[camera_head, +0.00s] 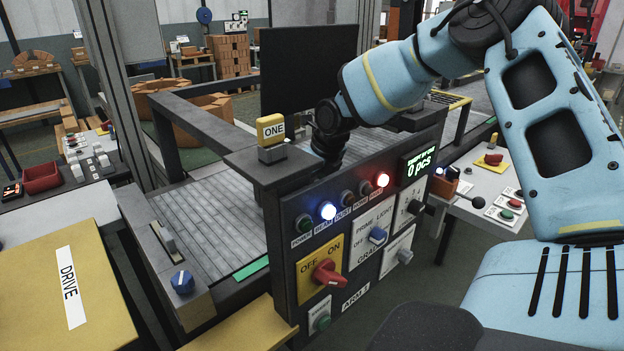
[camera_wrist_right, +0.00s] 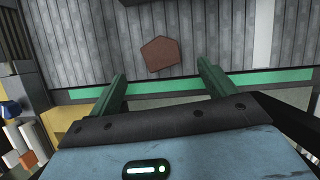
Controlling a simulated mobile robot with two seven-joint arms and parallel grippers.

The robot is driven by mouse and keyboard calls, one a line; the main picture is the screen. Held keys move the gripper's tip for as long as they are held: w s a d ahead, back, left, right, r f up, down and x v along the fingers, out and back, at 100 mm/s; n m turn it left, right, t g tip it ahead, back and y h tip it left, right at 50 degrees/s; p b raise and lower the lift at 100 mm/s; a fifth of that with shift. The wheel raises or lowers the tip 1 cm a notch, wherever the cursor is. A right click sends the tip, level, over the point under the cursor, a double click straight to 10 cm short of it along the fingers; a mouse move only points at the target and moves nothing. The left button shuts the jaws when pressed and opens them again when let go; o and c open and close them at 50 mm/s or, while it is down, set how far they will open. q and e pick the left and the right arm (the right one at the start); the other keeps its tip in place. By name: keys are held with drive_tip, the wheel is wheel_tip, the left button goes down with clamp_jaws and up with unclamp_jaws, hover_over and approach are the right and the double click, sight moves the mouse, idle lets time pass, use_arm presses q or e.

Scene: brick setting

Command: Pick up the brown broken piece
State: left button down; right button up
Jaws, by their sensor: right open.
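The brown broken piece (camera_wrist_right: 160,53) shows in the right wrist view as a flat, many-sided brown shape lying on a grey slatted conveyor surface (camera_wrist_right: 95,50). My right gripper (camera_wrist_right: 168,80) is open, its two dark green fingers spread apart. The piece lies just beyond the fingertips, roughly in line with the gap between them, and nothing is held. In the head view my blue right arm reaches over the control panel to the conveyor; its gripper and the brown piece are hidden behind the panel. My left gripper is in neither view.
The control panel (camera_head: 362,232) with lit buttons and a red switch stands in front of the conveyor. A black screen (camera_head: 308,70) stands behind. A green strip (camera_wrist_right: 190,83) runs along the conveyor edge.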

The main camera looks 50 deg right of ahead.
drive_tip(key=shift+x, duration=3.6)
